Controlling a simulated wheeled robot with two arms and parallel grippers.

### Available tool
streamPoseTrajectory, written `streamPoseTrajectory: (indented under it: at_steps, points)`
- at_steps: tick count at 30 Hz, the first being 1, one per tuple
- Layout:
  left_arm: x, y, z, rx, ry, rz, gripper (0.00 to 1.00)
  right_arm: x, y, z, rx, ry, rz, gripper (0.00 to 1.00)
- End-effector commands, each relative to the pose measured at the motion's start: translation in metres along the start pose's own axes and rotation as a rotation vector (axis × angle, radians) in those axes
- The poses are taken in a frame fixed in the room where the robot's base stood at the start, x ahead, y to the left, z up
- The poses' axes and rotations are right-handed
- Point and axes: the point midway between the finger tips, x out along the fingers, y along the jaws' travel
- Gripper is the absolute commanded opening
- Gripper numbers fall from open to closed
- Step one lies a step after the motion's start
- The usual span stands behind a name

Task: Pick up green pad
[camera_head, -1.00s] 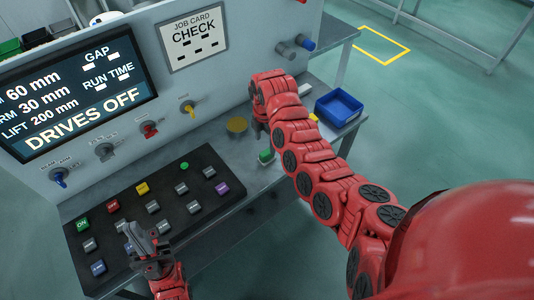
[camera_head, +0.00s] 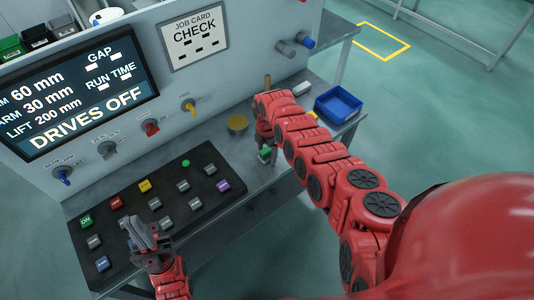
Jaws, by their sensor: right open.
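The green pad (camera_head: 265,154) is a small block on the grey bench, just in front of the panel. My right gripper (camera_head: 265,146) points down over it, its fingers by the pad and partly hidden by my own arm. The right gripper is open; whether it touches the pad I cannot tell. My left gripper (camera_head: 137,226) hangs over the lower part of the black button board (camera_head: 176,226), with nothing visible in it. Its jaw opening is not clear from this angle.
A blue bin (camera_head: 338,106) stands on the bench to the right, with a white object (camera_head: 302,88) beside it. A round yellow disc (camera_head: 238,123) lies left of the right gripper. The upright panel (camera_head: 225,72) with knobs closes off the back. The bench front between board and pad is clear.

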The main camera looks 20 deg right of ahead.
Motion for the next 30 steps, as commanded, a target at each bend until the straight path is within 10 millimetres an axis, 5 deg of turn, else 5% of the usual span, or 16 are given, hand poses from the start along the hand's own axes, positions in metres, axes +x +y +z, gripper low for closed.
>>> streamPoseTrajectory:
  at_steps: [3,17,30]
  points:
    - [0.0001,0.0,-0.0001,0.0,0.0,0.0,0.0,-0.0004,0.0001,0.0,0.0,0.0,0.0,0.85]
    - [0.0001,0.0,-0.0001,0.0,0.0,0.0,0.0,-0.0006,0.0,0.0001,0.0,0.0,0.0,0.02]
    - [0.0018,-0.0001,-0.0003,0.0,0.0,0.0,0.0,-0.0083,-0.0001,0.0011,0.001,0.0,0.0,0.0]
